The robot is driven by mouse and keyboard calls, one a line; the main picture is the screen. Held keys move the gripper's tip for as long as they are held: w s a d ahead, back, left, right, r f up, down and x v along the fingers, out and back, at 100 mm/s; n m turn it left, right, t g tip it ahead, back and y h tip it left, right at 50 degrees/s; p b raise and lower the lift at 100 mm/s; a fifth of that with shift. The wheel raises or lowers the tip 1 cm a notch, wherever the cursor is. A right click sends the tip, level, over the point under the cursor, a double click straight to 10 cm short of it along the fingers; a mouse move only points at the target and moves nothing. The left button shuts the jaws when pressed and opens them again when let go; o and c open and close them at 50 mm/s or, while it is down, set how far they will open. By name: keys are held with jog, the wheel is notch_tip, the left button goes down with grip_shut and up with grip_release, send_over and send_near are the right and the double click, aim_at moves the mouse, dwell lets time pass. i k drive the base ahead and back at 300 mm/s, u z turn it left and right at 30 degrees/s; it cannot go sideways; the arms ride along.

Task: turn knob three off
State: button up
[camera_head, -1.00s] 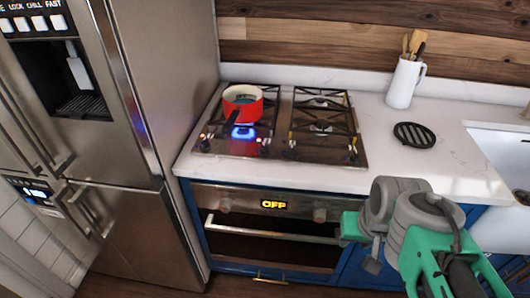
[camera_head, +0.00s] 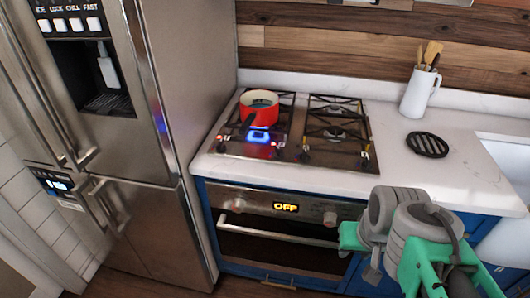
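The gas cooktop (camera_head: 215,160) is set in the white counter, with small burner knobs along its front edge. From left to right I see the first knob (camera_head: 221,146), the second knob (camera_head: 279,150), the third knob (camera_head: 305,156) and the fourth knob (camera_head: 365,159). Their exact settings are too small to read. A blue flame (camera_head: 259,135) shows at the front left burner, by the red pot (camera_head: 260,112). My gripper (camera_head: 358,248) is at the lower right, at the end of my green and grey arm, apart from the knobs. Its fingers cannot be made out clearly.
The oven below shows OFF on its display (camera_head: 286,208), between two larger knobs, above a handle (camera_head: 278,237). A steel fridge (camera_head: 150,120) stands close on the left. A black trivet (camera_head: 427,145) and a white utensil jug (camera_head: 418,95) are on the counter right of the cooktop.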

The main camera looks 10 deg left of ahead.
aim_at(278, 154)
jog(key=u, duration=0.9)
jog(key=k, duration=1.2)
jog(key=u, duration=0.95)
jog(key=i, duration=0.85)
jog(key=z, duration=0.7)
jog(key=i, duration=1.1)
jog(key=z, duration=1.05)
jog(key=i, duration=0.45)
jog(key=z, duration=0.25)
